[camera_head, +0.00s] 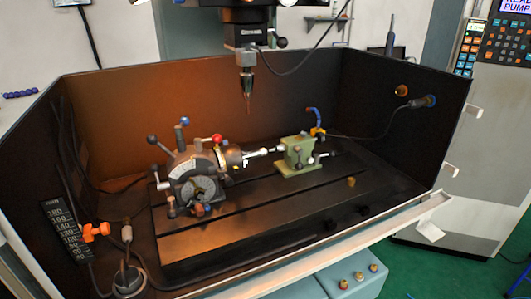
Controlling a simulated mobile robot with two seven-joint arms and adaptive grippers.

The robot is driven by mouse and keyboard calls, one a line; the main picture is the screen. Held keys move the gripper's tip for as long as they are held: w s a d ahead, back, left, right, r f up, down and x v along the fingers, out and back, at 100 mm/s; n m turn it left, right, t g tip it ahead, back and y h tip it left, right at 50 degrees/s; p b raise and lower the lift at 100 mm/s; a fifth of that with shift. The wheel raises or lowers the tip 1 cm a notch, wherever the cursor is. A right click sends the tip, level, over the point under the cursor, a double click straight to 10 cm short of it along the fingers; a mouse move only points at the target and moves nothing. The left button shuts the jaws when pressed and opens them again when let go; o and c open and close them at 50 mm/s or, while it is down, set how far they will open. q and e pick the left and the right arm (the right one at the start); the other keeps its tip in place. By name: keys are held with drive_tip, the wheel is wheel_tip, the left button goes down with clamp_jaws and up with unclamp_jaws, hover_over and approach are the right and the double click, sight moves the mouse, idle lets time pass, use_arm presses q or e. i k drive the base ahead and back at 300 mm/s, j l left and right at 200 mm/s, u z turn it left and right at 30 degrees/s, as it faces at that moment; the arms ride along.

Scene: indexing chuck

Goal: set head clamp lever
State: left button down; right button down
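The indexing head (197,178) stands on the left part of the dark slotted machine table (215,240). Its round dial faces the front. Several levers stick out of it: a black-knobbed lever (153,140) at upper left, an upright blue-tipped lever (180,135) on top, and a red knob (217,138) at upper right. I cannot tell which of these is the head clamp lever. The chuck (230,156) sits on the head's right side, with a shiny bar (258,154) reaching toward a green tailstock (296,153). Neither of my grippers is in view.
A spindle with a pointed tool (247,88) hangs above the table. Dark enclosure walls (290,90) surround the table on the back and sides. A magnetic-base stand (128,272) is at front left. A control panel (500,45) stands at right. The table's front right is mostly clear.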

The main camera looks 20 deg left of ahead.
sight(173, 214)
drive_tip(key=u, duration=1.4)
